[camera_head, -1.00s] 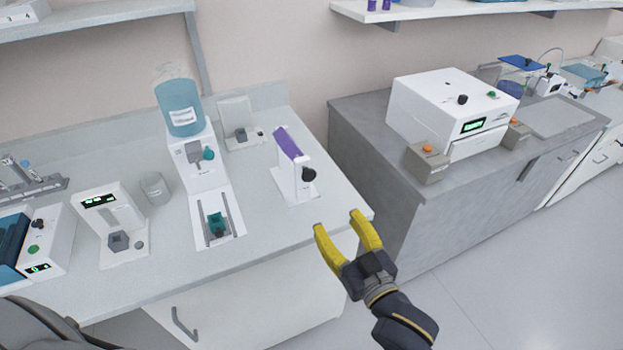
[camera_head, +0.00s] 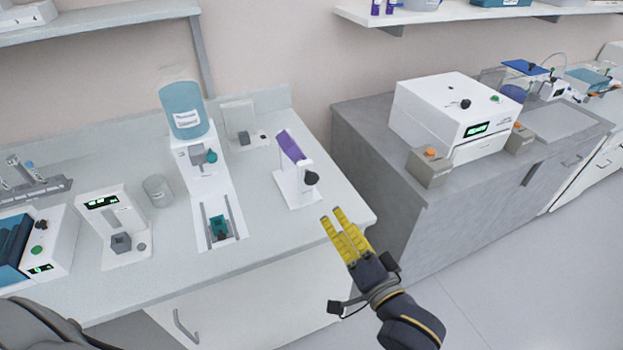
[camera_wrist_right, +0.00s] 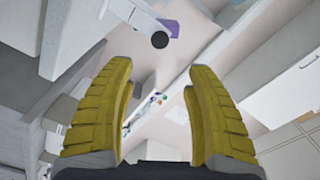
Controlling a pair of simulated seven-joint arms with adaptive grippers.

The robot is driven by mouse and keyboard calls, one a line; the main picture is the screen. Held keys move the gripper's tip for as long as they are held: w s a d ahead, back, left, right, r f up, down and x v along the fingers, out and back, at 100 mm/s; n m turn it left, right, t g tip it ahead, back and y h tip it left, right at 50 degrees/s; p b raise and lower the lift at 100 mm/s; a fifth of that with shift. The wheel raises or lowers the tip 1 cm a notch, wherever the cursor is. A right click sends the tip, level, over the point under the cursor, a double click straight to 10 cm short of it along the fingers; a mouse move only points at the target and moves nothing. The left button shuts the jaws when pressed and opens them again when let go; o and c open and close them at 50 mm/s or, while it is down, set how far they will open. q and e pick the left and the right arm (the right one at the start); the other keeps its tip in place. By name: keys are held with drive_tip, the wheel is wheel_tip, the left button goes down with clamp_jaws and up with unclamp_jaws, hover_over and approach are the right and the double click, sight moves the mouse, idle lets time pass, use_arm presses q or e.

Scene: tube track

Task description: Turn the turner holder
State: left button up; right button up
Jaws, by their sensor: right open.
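The turner holder (camera_head: 297,178) is a white stand with a purple piece (camera_head: 291,145) on top and a black knob (camera_head: 311,178) on its right side. It stands near the right end of the white bench. In the right wrist view the black knob (camera_wrist_right: 160,40) shows at the top, beyond my fingertips, with the purple piece (camera_wrist_right: 170,27) beside it. My right gripper (camera_head: 331,215) has yellow fingers and is open and empty. It is just in front of and below the knob, apart from it. My left gripper is not in view.
A white dispenser with a blue bottle (camera_head: 184,108) stands left of the holder. A small white device (camera_head: 240,125) is behind it. A grey cabinet with a white machine (camera_head: 452,115) stands to the right. The bench's front right corner (camera_head: 368,217) is close to my right gripper.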

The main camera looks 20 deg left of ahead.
sight(312, 181)
drive_tip(key=x, duration=1.5)
drive_tip(key=shift+w+a, duration=0.15)
drive_tip(key=shift+c, duration=0.3)
clamp_jaws()
